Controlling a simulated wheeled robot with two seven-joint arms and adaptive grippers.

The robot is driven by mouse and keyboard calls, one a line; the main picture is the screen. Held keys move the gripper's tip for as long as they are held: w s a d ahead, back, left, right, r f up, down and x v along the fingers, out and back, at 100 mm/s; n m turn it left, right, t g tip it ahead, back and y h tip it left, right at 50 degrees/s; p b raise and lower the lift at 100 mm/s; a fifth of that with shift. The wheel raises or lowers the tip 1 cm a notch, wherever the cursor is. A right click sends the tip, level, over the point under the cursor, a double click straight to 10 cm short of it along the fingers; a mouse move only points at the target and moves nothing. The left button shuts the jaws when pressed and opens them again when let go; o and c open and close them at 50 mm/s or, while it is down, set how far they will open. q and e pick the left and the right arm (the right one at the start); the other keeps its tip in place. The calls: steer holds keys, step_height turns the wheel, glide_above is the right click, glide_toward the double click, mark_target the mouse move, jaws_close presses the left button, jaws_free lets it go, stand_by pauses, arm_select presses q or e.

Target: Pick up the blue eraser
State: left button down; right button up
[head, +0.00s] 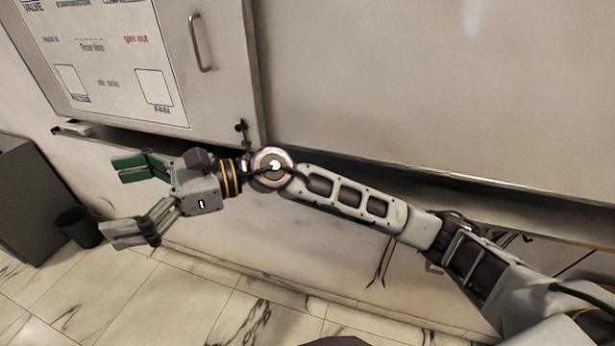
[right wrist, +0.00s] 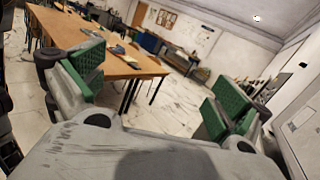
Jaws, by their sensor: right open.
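My right gripper (head: 125,203) reaches in from the right in the head view. Its jaws are wide apart, pointing left, with nothing between them. In the right wrist view the green pads of the same gripper (right wrist: 157,92) stand apart, with only the room behind them. A small pale and dark block (head: 73,129) lies at the left end of the ledge under the whiteboard, above and left of the gripper and apart from it. It may be the eraser, but I cannot make out any blue on it. My left gripper is not in view.
The whiteboard (head: 420,75) has a handled panel (head: 228,70) with a printed sheet (head: 105,55). A ledge (head: 490,190) runs below it. A dark bin (head: 78,226) and grey cabinet (head: 30,200) stand at left. A wooden table (right wrist: 135,68) is in the room. Marble floor (head: 190,300) is clear.

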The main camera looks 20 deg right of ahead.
steer(key=w+d+f+n+t+h, duration=0.1)
steer(key=w+d+f+n+h, duration=0.35)
steer(key=f+h, duration=0.2)
steer(key=w+d+f+n+t+h, duration=0.1)
steer(key=w+d+f+n+h, duration=0.2)
steer(key=d+f+h, duration=0.3)
steer(key=w+d+r+t+h, duration=0.2)
steer(key=w+d+h, duration=0.2)
steer(key=d, duration=0.6)
steer(key=w+d+r+t+h, duration=0.2)
steer(key=w+d+h, duration=0.3)
steer(key=d, duration=0.6)
steer(key=shift+w+d+r+n, duration=0.35)
steer(key=shift+w+r, duration=0.15)
steer(key=shift+w, duration=0.5)
steer(key=shift+f, duration=0.1)
steer(key=shift+p+x, duration=0.75)
steer(key=shift+x, duration=3.45)
steer(key=shift+w+a, duration=0.15)
